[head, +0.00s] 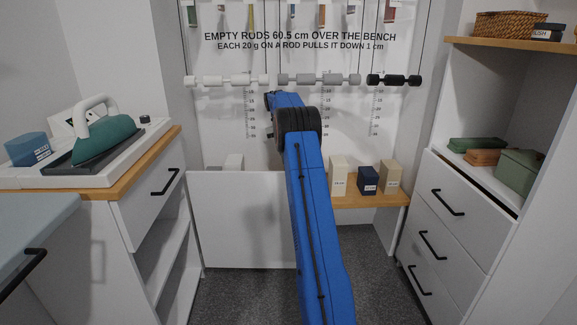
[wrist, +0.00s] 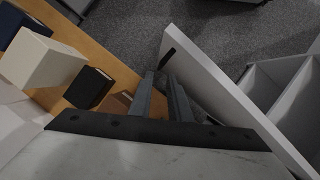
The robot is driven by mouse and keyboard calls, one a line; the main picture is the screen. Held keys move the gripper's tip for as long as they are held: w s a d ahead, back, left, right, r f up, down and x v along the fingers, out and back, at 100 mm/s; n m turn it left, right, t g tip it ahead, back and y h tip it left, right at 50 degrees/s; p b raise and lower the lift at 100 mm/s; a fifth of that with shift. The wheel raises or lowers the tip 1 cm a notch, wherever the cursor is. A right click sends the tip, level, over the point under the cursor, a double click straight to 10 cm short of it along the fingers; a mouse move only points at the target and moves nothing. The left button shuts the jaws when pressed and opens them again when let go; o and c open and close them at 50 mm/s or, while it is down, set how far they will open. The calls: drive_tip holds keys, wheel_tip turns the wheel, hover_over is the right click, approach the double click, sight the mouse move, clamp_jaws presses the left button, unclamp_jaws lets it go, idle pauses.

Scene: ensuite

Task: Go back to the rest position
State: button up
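My blue arm (head: 318,220) reaches forward from the bottom of the head view, over the bench area, to a dark joint in front of the wall chart. My gripper is hidden behind the arm in the head view. In the wrist view my gripper (wrist: 162,80) shows two grey fingers with a narrow gap between them and nothing seen held. The fingers are close beside a white panel (wrist: 222,88); I cannot tell whether they touch it. The same kind of white panel (head: 240,225) stands left of the arm in the head view.
Small weight blocks, such as a navy one (head: 368,180), stand on the wooden bench (head: 365,201). White, grey and black rods (head: 394,80) hang above. An iron (head: 105,140) sits on the left cabinet; drawers (head: 445,205) stand right. Grey carpet (head: 240,295) is open below.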

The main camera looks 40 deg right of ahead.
drive_tip(key=shift+r, duration=0.25)
idle(0.4)
